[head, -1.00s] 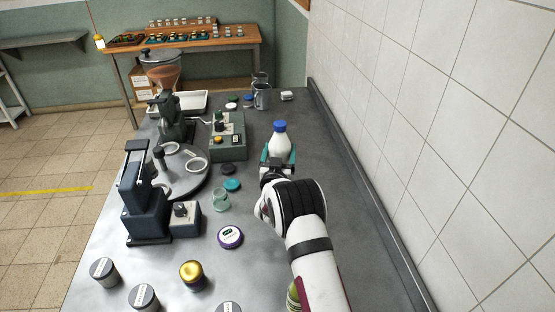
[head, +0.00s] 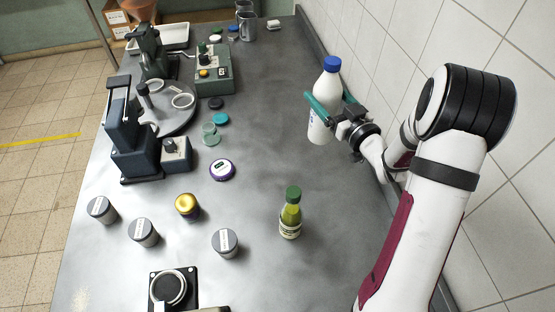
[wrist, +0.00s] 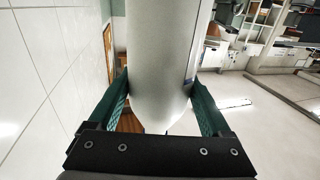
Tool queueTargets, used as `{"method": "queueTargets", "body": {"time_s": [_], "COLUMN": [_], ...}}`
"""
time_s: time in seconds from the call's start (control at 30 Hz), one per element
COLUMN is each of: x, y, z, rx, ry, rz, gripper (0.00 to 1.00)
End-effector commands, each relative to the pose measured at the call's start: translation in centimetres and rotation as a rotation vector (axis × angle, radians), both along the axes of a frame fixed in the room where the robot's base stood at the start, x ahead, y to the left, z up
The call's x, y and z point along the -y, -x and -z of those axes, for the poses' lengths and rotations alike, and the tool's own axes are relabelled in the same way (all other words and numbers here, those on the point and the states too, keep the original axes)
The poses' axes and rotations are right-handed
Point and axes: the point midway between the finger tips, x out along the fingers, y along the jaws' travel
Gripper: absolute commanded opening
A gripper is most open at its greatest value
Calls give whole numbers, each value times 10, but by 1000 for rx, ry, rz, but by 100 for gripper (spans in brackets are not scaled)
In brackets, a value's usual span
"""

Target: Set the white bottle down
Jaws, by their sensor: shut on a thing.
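The white bottle (head: 325,100) with a blue cap is upright near the tiled wall in the head view. My gripper (head: 327,107) is shut around its body from the right, with teal fingers on either side. In the wrist view the bottle's pale body (wrist: 165,60) fills the space between the two green fingers (wrist: 163,100). The bottle seems to be held above the grey counter (head: 265,150); the exact gap under its base is hard to judge.
A green-capped bottle (head: 290,215) stands on the counter in front. Several lidded jars, including a yellow-lidded jar (head: 187,206), stand to the left. A purple-rimmed lid (head: 222,170) lies near the middle. A dark press (head: 135,140) stands at the left. Clear counter lies left of the white bottle.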

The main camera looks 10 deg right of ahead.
Motion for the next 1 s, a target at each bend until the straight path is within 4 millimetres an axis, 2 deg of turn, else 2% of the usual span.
{"method": "queueTargets", "body": {"time_s": [0.03,0.1,0.2,0.27,0.5,0.63,0.77,0.9,1.0], "x": [-1,-9,-17,-24,-83,-108,-119,-121,-120], "y": [17,37,54,56,25,9,2,1,1], "z": [1,2,4,7,47,65,74,101,113], "rx": [1,3,3,2,1,1,3,1,4], "ry": [1,1,3,0,2,4,4,3,5], "rz": [-47,-118,-179,-197,-209,-205,-201,-199,-200], "gripper": [0,0,0,0,0,0,0,0,0]}}
